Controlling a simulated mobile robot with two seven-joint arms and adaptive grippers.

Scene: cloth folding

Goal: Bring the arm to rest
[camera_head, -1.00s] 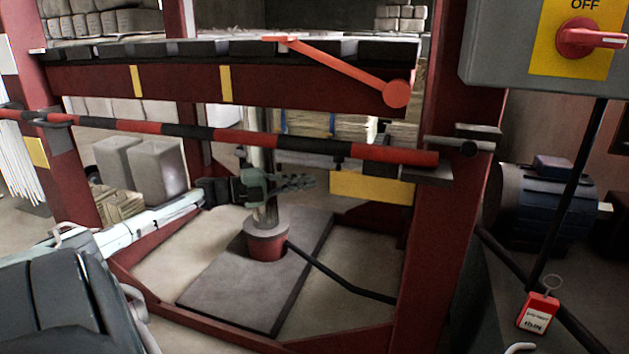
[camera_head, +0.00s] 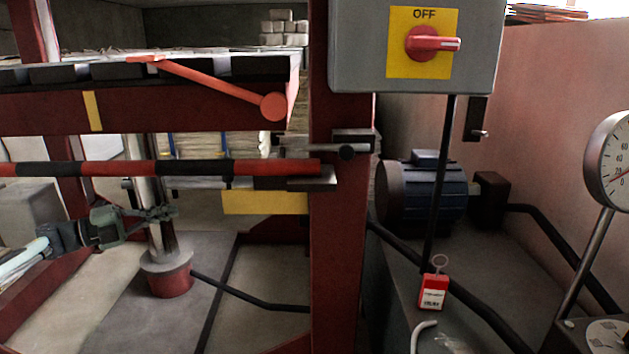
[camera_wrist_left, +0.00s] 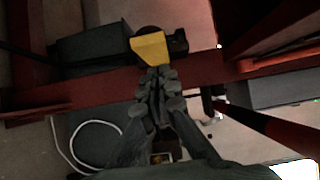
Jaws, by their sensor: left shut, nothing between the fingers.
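My left arm comes in from the left edge of the head view. My left gripper (camera_head: 168,213) is shut and empty. It overlaps the upright metal column (camera_head: 145,160) under the press frame, below the red and black striped bar (camera_head: 190,167). I cannot tell whether it touches the column. In the left wrist view the gripper's fingers (camera_wrist_left: 158,80) are together, pointing at a dark red beam (camera_wrist_left: 100,90) and a yellow piece (camera_wrist_left: 150,48). My right gripper is not in view.
A red frame post (camera_head: 338,230) stands right of the gripper. A grey switch box (camera_head: 350,50) with a red OFF knob (camera_head: 425,43) hangs beside it. Farther right are a blue motor (camera_head: 420,195), a red padlock tag (camera_head: 433,290) and a gauge (camera_head: 610,165). A white cable (camera_wrist_left: 75,135) shows in the wrist view.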

